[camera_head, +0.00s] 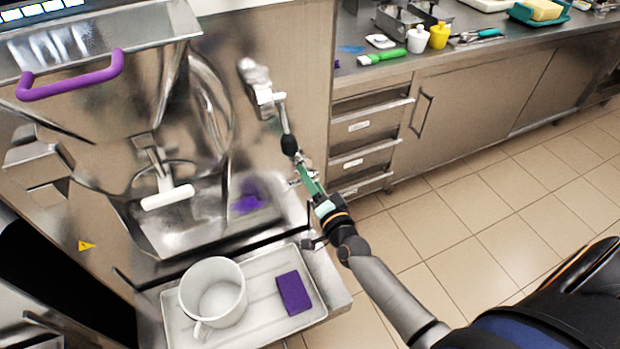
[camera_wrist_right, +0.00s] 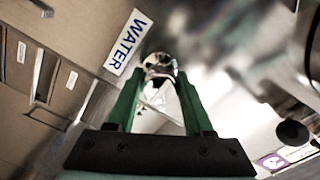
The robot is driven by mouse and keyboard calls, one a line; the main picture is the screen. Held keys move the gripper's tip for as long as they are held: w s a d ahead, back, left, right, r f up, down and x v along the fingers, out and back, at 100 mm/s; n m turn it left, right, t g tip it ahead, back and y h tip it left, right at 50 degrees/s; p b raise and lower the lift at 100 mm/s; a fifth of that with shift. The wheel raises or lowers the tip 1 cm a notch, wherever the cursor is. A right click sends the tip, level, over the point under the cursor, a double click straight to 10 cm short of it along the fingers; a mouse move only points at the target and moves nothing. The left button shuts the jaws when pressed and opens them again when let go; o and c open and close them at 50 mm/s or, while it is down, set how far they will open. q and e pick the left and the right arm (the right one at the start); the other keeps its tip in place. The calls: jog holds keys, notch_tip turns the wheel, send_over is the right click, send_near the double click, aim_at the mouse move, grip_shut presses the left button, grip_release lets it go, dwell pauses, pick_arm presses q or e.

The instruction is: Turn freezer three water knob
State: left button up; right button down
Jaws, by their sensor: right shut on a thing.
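The water knob is a small shiny chrome knob (camera_wrist_right: 160,66) beside a white label reading WATER (camera_wrist_right: 127,42) in the right wrist view. In the head view it is at the right side of the freezer (camera_head: 180,130), mostly hidden by my gripper. My right gripper (camera_head: 303,174) comes in from the lower right, and its green fingers (camera_wrist_right: 157,85) are shut on the knob, one on each side. My left gripper is not in view.
A metal tray (camera_head: 255,335) below the freezer holds a white pitcher (camera_head: 212,290) and a purple sponge (camera_head: 293,293). A metal lever with a black end (camera_head: 289,145) is close above my right gripper. A counter with drawers (camera_head: 372,130) stands behind. Tiled floor (camera_head: 500,210) is clear at right.

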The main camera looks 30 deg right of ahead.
jog(key=shift+m, duration=0.4)
jog(key=shift+c, duration=1.5)
grip_release()
jog(key=shift+s, duration=0.1)
jog(key=s, duration=1.2)
jog(key=shift+s+a, duration=0.15)
jog(key=shift+a, duration=0.25)
jog(key=s+a+f+n+g+y+p, duration=0.2)
jog(key=s+a+f+n+g+y, duration=0.1)
jog(key=s+a+f+n+g, duration=0.5)
jog(key=s+f+n, duration=0.3)
jog(key=s+n, duration=0.1)
jog(key=n, duration=0.3)
jog(key=shift+f+g, duration=0.35)
jog(key=shift+g, duration=0.05)
